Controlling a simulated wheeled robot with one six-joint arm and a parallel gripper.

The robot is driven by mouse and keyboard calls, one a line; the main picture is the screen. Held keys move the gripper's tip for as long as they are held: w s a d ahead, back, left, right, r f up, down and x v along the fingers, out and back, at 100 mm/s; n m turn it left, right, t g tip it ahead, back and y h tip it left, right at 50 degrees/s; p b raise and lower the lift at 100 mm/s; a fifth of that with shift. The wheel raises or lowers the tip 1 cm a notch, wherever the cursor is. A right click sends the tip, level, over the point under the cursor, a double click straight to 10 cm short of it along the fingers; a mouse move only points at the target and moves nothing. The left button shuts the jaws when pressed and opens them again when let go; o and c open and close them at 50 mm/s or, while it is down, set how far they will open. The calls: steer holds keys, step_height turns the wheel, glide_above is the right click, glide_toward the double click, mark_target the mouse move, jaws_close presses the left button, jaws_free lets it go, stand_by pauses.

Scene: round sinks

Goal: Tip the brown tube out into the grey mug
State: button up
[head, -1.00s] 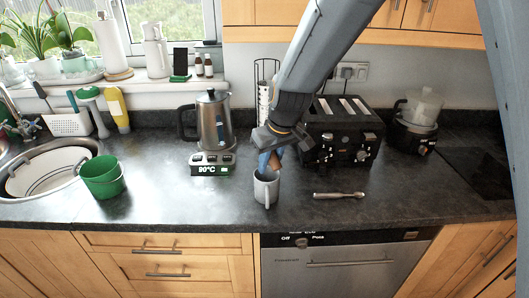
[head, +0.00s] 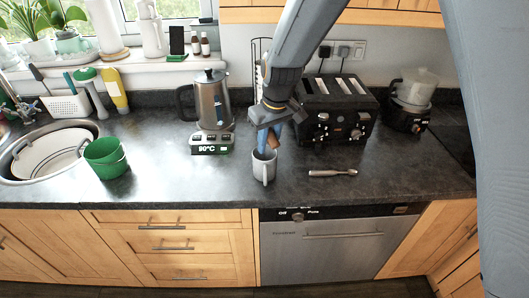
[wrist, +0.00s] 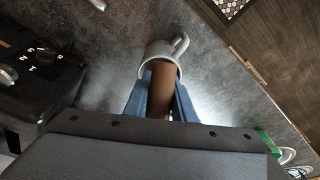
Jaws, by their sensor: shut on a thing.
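The grey mug (head: 265,168) stands upright on the dark worktop, its handle towards the front edge. It also shows in the wrist view (wrist: 165,50) with its handle at the upper right. My gripper (head: 266,143) is above the mug, pointing down. Its blue fingers (wrist: 158,100) are shut on the brown tube (wrist: 161,90). The tube's far end is at the mug's mouth in the wrist view; in the head view the tube (head: 273,137) is mostly hidden by the fingers. I cannot tell how far it reaches inside or whether anything has come out.
A kettle (head: 213,103) on a base reading 90°C stands left of the mug. A black toaster (head: 341,112) is close at the right. A metal-handled utensil (head: 332,172) lies right of the mug. A green bucket (head: 106,158) stands beside the sink (head: 22,178). The worktop in front is clear.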

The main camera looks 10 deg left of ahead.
steer(key=shift+s+d+r+g+h+p, duration=0.15)
steer(key=shift+r+g+h+p, duration=0.1)
steer(key=shift+g+h+p, duration=0.25)
stand_by(1.4)
steer(key=shift+f, duration=0.1)
stand_by(0.4)
steer(key=shift+d+g, duration=0.1)
steer(key=shift+g, duration=0.2)
steer(key=shift+s+r, duration=0.1)
steer(key=shift+r, duration=0.1)
steer(key=shift+h, duration=0.3)
